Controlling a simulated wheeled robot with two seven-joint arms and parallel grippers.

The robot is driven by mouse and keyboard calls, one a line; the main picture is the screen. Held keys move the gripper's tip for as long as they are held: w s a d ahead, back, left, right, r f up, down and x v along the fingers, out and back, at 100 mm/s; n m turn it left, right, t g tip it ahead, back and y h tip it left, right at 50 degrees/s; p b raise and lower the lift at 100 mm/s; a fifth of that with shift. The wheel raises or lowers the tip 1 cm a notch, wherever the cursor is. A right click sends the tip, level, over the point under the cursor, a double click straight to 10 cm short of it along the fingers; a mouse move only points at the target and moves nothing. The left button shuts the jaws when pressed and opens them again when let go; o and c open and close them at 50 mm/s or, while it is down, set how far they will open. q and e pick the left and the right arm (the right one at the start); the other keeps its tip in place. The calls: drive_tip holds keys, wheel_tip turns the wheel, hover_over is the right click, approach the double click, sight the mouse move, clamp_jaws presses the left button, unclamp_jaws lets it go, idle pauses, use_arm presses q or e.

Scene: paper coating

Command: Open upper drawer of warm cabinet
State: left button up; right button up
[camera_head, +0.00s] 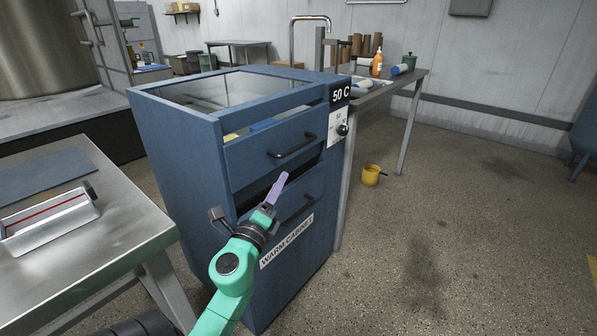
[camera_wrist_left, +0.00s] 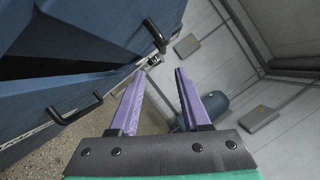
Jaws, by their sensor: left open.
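The blue warm cabinet (camera_head: 180,140) stands in the middle of the head view, marked "WARM CABINET" and "50 C". Its upper drawer (camera_head: 250,160) sits partly out, with yellow and blue items showing behind its front. The upper drawer's black handle (camera_head: 292,147) also shows in the left wrist view (camera_wrist_left: 155,36). The lower drawer's handle (camera_head: 298,211) shows there too (camera_wrist_left: 75,110). My left gripper (camera_head: 277,187) has purple fingers and is below the upper handle, in front of the cabinet. In the wrist view it (camera_wrist_left: 160,72) is open and empty, apart from both handles. My right gripper is out of view.
A metal table (camera_head: 110,245) with a red-lined tool (camera_head: 50,222) stands left of the cabinet. A sink bench (camera_head: 400,85) with bottles and rolls is behind right. A yellow pot (camera_head: 371,175) sits on the floor. The floor at right is mostly clear.

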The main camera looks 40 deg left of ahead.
use_arm(q)
drive_tip(key=p, duration=0.3)
approach(298, 145)
drive_tip(key=shift+x, duration=1.15)
drive_tip(key=x, duration=0.7)
drive_tip(key=shift+w+a+f, duration=0.15)
drive_tip(key=shift+w+f, duration=0.15)
drive_tip(key=shift+w, duration=0.05)
clamp_jaws()
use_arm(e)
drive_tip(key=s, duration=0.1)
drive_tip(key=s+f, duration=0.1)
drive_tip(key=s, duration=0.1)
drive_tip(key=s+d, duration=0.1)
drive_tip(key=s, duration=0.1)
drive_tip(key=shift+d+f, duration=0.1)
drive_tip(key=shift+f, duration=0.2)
use_arm(q)
drive_tip(key=shift+f, duration=0.1)
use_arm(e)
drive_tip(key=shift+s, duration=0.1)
